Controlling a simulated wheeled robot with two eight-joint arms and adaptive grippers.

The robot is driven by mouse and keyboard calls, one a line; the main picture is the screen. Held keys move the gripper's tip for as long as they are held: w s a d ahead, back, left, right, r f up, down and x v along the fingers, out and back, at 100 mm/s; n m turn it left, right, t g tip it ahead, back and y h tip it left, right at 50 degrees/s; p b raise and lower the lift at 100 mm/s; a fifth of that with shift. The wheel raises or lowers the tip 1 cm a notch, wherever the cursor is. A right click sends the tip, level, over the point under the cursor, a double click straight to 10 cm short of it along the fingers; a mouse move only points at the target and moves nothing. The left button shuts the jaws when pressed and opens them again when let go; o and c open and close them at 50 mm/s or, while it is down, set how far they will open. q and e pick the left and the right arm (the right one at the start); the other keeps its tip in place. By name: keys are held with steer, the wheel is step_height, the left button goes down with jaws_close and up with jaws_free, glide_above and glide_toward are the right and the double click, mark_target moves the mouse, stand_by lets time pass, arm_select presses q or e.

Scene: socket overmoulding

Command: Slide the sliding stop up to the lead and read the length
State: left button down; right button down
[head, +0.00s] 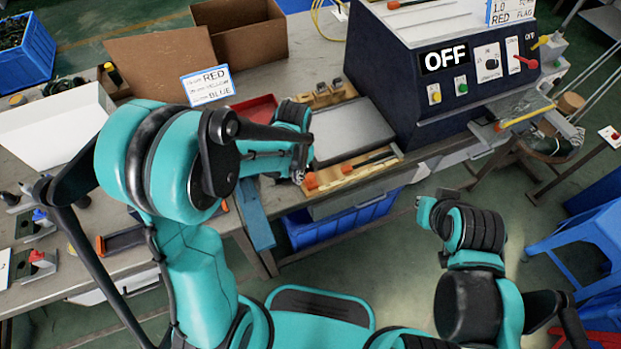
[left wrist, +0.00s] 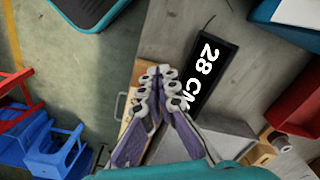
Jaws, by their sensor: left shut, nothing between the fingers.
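My left gripper (head: 298,175) is low over the bench front, left of the wooden strip (head: 375,163). In the left wrist view its fingertips (left wrist: 157,90) are together with nothing between them. A black plate reading "28 CM" (left wrist: 205,80) lies just beyond them on the grey bench. A wooden piece (left wrist: 130,127) shows beside the fingers. An orange-red block (head: 311,180) sits near the gripper; I cannot tell whether it is the sliding stop. I cannot clearly make out the lead. My right arm's end (head: 422,207) is over the floor; its fingers are unclear.
A dark machine showing "OFF" (head: 443,58) stands at the bench's right. A sign reading RED and BLUE (head: 208,86), a red tray (head: 255,109) and cardboard boxes (head: 160,60) are behind the left arm. A blue crate (head: 345,221) sits below the bench edge.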

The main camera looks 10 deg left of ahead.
arm_select(q)
steer(key=shift+f, duration=0.15)
steer(key=shift+f+b, duration=1.5)
steer(key=shift+w+d, duration=0.1)
steer(key=shift+w+d, duration=0.9)
steer(key=shift+d, duration=0.45)
steer(key=shift+w+d, duration=0.9)
steer(key=shift+d, duration=0.4)
steer(key=shift+w+d, duration=0.9)
steer(key=shift+d, duration=0.45)
steer(key=shift+s+a, duration=0.1)
steer(key=shift+a, duration=0.05)
